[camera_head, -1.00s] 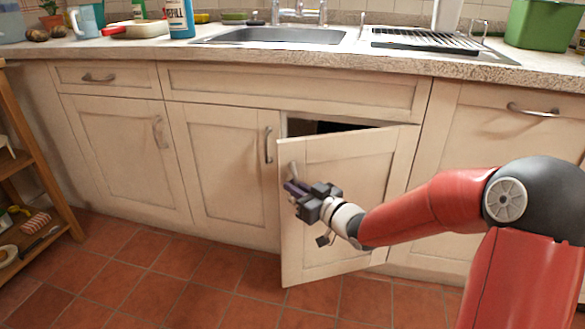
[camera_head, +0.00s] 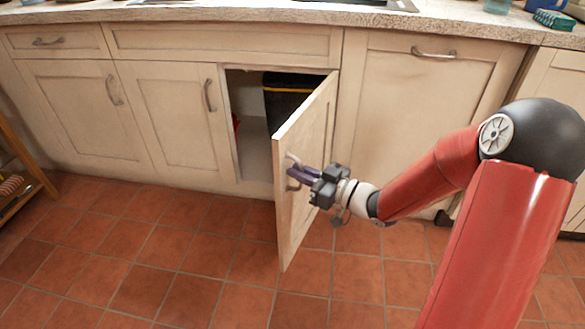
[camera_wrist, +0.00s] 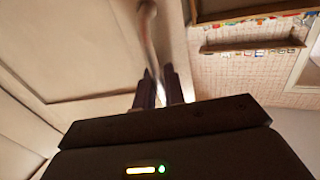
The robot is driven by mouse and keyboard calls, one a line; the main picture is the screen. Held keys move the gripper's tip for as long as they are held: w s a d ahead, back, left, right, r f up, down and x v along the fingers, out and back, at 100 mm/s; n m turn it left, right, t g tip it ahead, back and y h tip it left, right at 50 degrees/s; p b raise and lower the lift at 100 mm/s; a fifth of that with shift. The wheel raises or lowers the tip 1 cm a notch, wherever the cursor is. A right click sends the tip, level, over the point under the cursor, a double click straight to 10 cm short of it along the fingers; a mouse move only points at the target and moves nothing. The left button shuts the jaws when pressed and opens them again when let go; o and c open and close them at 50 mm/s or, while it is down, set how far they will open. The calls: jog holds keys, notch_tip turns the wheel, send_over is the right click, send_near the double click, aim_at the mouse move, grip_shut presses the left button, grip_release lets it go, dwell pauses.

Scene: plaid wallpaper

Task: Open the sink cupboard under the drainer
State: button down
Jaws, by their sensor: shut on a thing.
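The sink cupboard door (camera_head: 314,123) stands wide open in the head view, swung out from its right-hand side. Its metal handle (camera_head: 292,159) is near the door's free edge. My gripper (camera_head: 298,174) is shut on that handle. In the wrist view the handle (camera_wrist: 148,35) runs down between my two dark fingers (camera_wrist: 160,88), with the door's panel (camera_wrist: 75,50) beside it. Inside the cupboard is a dark bin (camera_head: 284,101) with a yellow band. The lower part of the bin is hidden behind the door.
Closed cupboard doors (camera_head: 170,115) stand to the left, and a closed panel with a handle (camera_head: 420,120) to the right. A wooden shelf unit (camera_head: 22,180) is at the far left. The tiled floor (camera_head: 180,260) in front is clear.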

jog(key=shift+v, duration=0.85)
jog(key=shift+w+d, duration=0.1)
jog(key=shift+w, duration=0.05)
jog(key=c, duration=1.9)
grip_release()
jog(key=v, duration=0.7)
jog(key=shift+s+d, duration=0.2)
jog(key=shift+d, duration=0.1)
jog(key=shift+w, duration=0.1)
